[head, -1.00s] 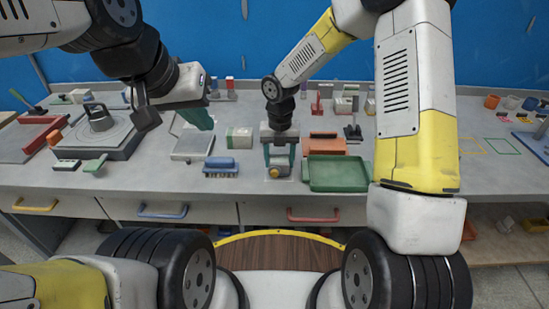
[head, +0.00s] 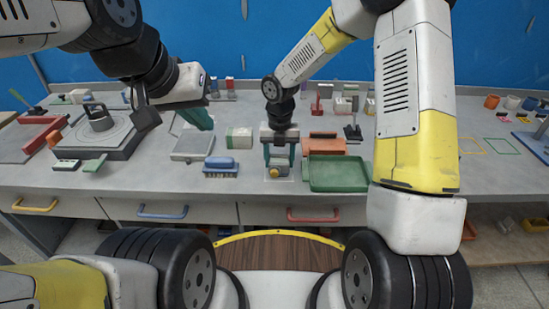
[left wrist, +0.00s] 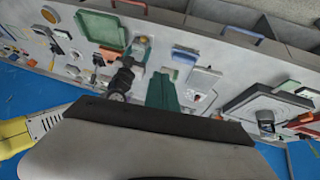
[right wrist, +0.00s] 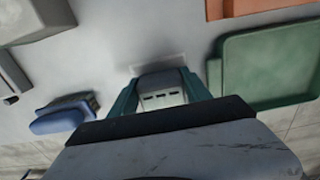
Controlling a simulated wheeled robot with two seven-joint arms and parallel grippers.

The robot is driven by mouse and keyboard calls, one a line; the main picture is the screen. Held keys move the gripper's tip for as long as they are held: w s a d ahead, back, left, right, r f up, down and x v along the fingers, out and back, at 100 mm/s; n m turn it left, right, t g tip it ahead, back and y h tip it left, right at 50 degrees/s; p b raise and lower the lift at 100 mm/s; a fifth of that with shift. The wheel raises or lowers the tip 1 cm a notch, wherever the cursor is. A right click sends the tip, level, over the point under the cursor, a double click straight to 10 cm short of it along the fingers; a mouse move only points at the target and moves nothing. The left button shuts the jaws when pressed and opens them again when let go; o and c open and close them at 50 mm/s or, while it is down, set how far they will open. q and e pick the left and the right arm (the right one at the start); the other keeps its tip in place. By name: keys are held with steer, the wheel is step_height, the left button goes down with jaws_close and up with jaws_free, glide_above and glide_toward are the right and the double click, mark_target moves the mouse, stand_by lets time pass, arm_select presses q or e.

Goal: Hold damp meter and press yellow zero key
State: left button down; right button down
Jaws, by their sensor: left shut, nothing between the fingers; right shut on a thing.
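My right gripper (head: 279,154) points down at the bench middle and is shut on a small grey device, which I take as the damp meter (right wrist: 162,82). In the right wrist view the meter stands between the teal fingers, with a pale face and dark slots. In the head view a round yellow part (head: 274,172) shows at its near, lower end; I cannot tell whether this is the zero key. My left gripper (head: 202,121) is shut and empty, left of the meter and above a grey tray-like plate. Its teal fingers also show in the left wrist view (left wrist: 162,90).
A green tray (head: 338,187) lies close right of the meter, with an orange tray (head: 325,147) behind it. A blue brush (head: 221,167) and a green-and-white box (head: 239,138) lie to the left. A round turntable-like device (head: 99,123) stands far left.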

stand_by(0.3)
arm_select(q)
steer(key=w+d+n+h, duration=0.2)
steer(key=w+d+n, duration=0.15)
steer(key=d, duration=0.25)
steer(key=w+d+f+n+t+h, duration=0.1)
steer(key=w+d+n+h, duration=0.15)
steer(key=d+n, duration=0.35)
steer(key=w+d+n+h, duration=0.1)
steer(key=w+d+n, duration=0.25)
steer(key=d, duration=0.35)
step_height(320, 180, down, 10)
steer(key=w+d+n+y, duration=0.3)
steer(key=n+y, duration=0.1)
steer(key=n, duration=0.3)
steer(key=s+a+f+m+g+y, duration=0.1)
steer(key=s+a+f+m+y, duration=0.1)
steer(key=s+a+f+y, duration=0.2)
steer(key=shift+s+a+f+m+y, duration=0.2)
steer(key=shift+s+f+m+y, duration=0.3)
steer(key=shift+f+y, duration=1.3)
steer(key=shift+r+y, duration=0.25)
steer(key=shift+y, duration=0.1)
